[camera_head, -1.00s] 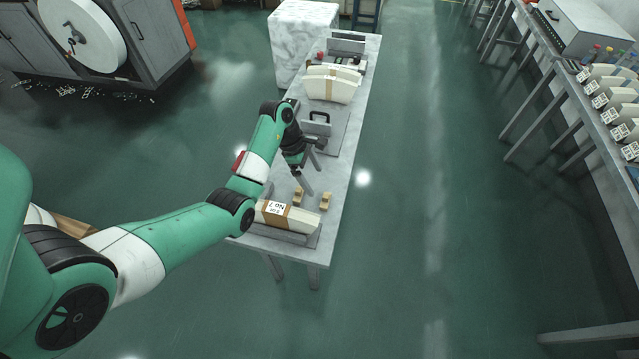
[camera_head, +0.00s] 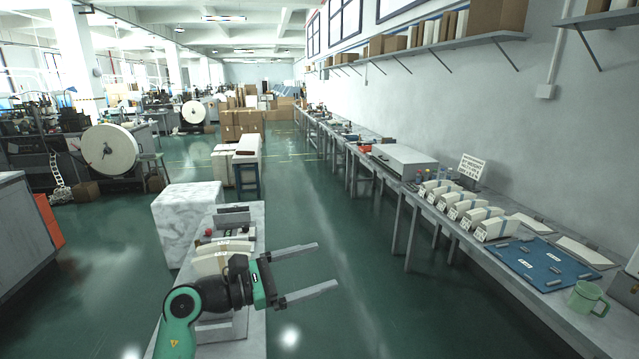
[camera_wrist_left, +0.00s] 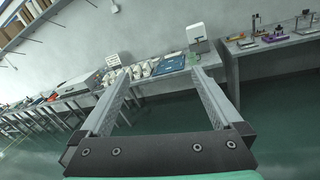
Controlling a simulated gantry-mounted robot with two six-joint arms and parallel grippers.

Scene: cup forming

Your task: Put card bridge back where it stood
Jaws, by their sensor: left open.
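My left gripper (camera_head: 327,266) is open and empty, its two fingers spread wide and pointing right, in the air past the right edge of the narrow grey table (camera_head: 258,213). In the left wrist view the open gripper (camera_wrist_left: 160,74) has nothing between its fingers, with the wall bench beyond. I cannot pick out the card bridge for certain in any view. A stack of cream cards (camera_head: 207,264) stands on the narrow table, partly behind my left arm. The near part of that table is mostly hidden by the arm. My right gripper is not in view.
A white marbled block (camera_head: 187,216) stands left of the narrow table. The wall bench on the right carries several labelled cream stacks (camera_head: 493,228), a blue mat (camera_head: 548,262) and a green mug (camera_head: 587,298). Clear green floor (camera_head: 345,225) lies between the tables.

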